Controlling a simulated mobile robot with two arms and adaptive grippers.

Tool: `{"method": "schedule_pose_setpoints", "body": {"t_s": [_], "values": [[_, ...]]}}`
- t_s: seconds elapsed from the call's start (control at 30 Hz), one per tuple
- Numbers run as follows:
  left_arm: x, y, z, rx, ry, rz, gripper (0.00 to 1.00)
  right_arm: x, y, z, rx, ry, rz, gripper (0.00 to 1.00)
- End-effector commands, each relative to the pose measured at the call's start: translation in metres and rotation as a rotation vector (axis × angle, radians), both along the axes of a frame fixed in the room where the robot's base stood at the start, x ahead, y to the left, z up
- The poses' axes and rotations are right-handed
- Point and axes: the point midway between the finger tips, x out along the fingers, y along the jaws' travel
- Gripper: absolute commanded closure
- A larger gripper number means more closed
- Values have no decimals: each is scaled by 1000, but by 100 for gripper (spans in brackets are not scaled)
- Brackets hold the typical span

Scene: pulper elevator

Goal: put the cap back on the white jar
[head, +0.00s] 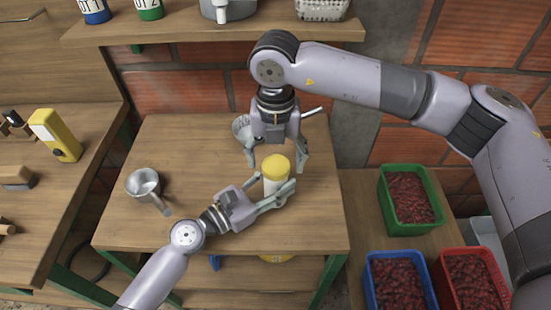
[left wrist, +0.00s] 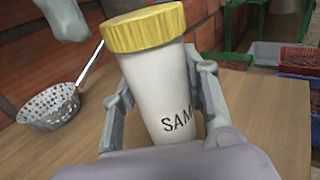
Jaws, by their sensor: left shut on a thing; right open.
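The white jar (left wrist: 158,88) stands upright on the wooden table, with dark lettering on its side. The yellow cap (left wrist: 145,28) sits on top of the jar and looks level or nearly so; I cannot tell whether it is screwed down. In the head view the cap (head: 275,167) covers the jar's mouth. My left gripper (head: 277,192) is shut around the jar's body from the lower left. My right gripper (head: 277,158) points down from above, fingers open around the space just over and behind the cap. Its lower part shows blurred at the top of the left wrist view.
A perforated strainer (left wrist: 50,106) lies behind the jar, close to my right gripper. A metal funnel-like scoop (head: 146,185) is at the table's left. Green (head: 410,200), blue (head: 399,280) and red (head: 472,280) crates of red berries stand at right. The table (head: 185,140) has clear room at back left.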

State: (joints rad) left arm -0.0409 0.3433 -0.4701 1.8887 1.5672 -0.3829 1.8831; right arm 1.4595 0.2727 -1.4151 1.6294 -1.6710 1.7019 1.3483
Motion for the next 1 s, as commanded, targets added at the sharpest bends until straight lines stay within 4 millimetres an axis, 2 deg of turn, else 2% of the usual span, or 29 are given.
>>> {"method": "schedule_pose_setpoints", "body": {"t_s": [0.3, 0.5, 0.7, 0.93, 0.97, 1.0], "values": [[0, 0, 0, 0, 0, 1, 100, 1, 1, 66, 2, -4, -1, 29], [0, 0, 0, 0, 0, 1, 100, 1, 0, 98, 0, -2, -1, 29], [0, 0, 0, 0, 0, 1, 100, 0, 0, 110, 0, -1, 1, 29], [0, 0, 0, 0, 0, 1, 100, 0, 0, 111, 0, -1, 1, 29], [0, 0, 0, 0, 0, 1, 58, 0, 0, 111, 0, -1, 1, 29], [0, 0, 0, 0, 0, 1, 55, 0, 0, 111, 0, 0, 1, 29]]}}
